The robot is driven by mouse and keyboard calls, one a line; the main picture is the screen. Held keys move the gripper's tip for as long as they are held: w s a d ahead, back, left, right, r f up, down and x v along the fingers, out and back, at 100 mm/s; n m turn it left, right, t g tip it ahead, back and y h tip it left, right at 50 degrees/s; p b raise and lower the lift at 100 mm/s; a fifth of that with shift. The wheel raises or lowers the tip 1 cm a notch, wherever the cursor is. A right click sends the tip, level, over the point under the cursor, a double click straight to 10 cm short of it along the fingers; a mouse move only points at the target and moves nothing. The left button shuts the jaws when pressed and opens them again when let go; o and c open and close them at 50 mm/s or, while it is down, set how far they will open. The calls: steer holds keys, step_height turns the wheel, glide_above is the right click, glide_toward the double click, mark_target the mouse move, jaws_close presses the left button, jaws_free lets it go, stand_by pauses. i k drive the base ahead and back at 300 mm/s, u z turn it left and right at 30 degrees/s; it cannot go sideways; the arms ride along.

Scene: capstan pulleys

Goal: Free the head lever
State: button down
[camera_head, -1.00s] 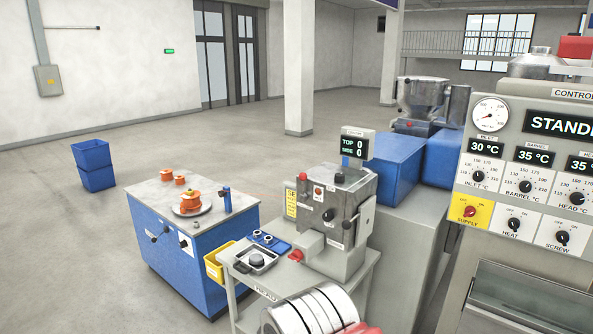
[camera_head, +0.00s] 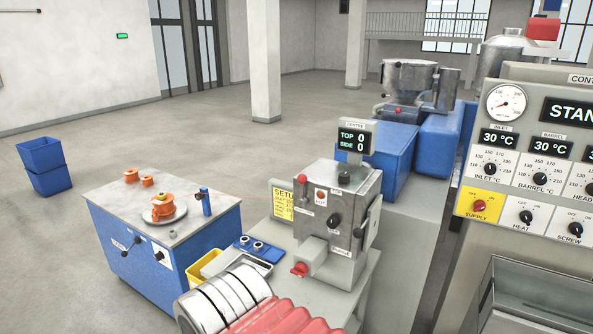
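A grey metal head unit (camera_head: 340,205) stands on a light grey bench. A lever with a dark end (camera_head: 362,222) shows at its right side, next to a small unreadable label. I cannot tell whether this is the head lever or whether it is locked. What seems to be my arm, a white banded cylinder and a red ribbed sleeve, fills the bottom middle. My gripper's fingers are not visible.
A display (camera_head: 356,138) reads TOP 0, SIDE 0. The control panel (camera_head: 530,170) stands close at right. A blue cabinet (camera_head: 150,265) with orange spools stands at left. A grey tray (camera_head: 240,262) is partly hidden behind the cylinder. Open floor lies at far left.

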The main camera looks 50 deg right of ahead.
mark_target(301, 203)
steer(key=z, duration=0.35)
steer(key=i, duration=1.05)
steer(key=z, duration=0.5)
